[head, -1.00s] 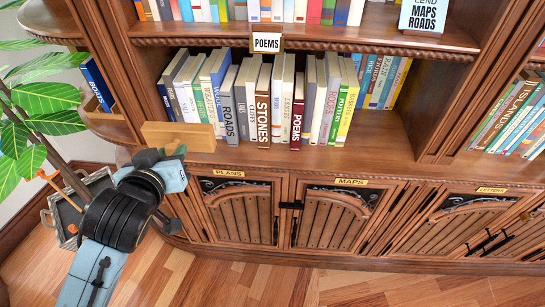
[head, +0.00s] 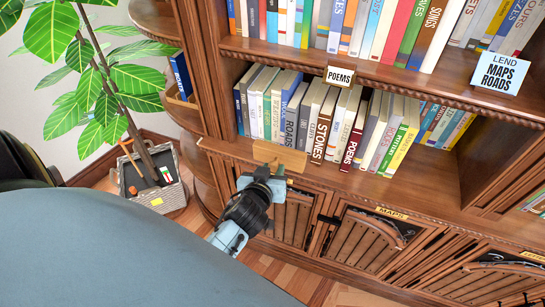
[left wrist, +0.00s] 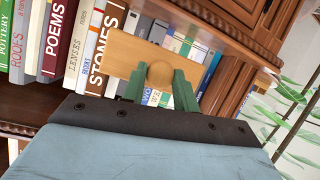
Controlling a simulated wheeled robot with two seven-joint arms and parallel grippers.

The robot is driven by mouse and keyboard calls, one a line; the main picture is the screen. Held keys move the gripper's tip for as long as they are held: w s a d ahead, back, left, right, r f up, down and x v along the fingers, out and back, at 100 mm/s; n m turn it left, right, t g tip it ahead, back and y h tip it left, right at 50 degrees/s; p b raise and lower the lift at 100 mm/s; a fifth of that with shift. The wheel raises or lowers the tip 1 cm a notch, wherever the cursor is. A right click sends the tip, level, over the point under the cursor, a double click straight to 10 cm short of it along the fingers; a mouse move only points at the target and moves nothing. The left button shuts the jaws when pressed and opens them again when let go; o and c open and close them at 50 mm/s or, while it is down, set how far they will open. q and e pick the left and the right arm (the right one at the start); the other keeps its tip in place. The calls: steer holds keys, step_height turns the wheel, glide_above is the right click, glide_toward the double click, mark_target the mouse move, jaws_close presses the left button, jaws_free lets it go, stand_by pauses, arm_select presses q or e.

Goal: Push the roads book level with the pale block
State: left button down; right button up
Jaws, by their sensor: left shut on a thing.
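The pale block (head: 280,157) is a light wooden board with a round knob (left wrist: 159,75), in front of the books at the shelf's front edge. My left gripper (head: 264,180) is shut on the knob; its green fingers flank it in the left wrist view (left wrist: 158,88). My right gripper is not in view.
Books fill the row on both sides. A Poems sign (head: 340,76) hangs from the shelf above. A plant (head: 105,75) and a grey tool crate (head: 160,190) stand at the left. Cabinet doors (head: 365,240) lie below the shelf. A large blue-grey shape covers the lower left.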

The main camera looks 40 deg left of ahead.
mark_target(279, 157)
arm_select(q)
steer(key=shift+f, duration=0.15)
stand_by(0.3)
steer(key=shift+w+a, duration=0.2)
steer(key=shift+w, duration=0.55)
steer(key=shift+w+a, duration=0.15)
steer(key=shift+w, duration=0.6)
steer(key=shift+w+a, duration=0.2)
steer(key=shift+w, duration=0.5)
steer(key=shift+w+a, duration=0.15)
steer(key=shift+w, duration=0.55)
steer(key=shift+w, duration=0.15)
steer(key=shift+w+a+b, duration=0.2)
steer(key=shift+w+a, duration=0.05)
steer(key=shift+w, duration=0.6)
steer(key=shift+w+a+b, duration=0.15)
steer(key=shift+w+a, duration=0.05)
steer(key=shift+w, duration=0.6)
steer(key=shift+s, duration=0.15)
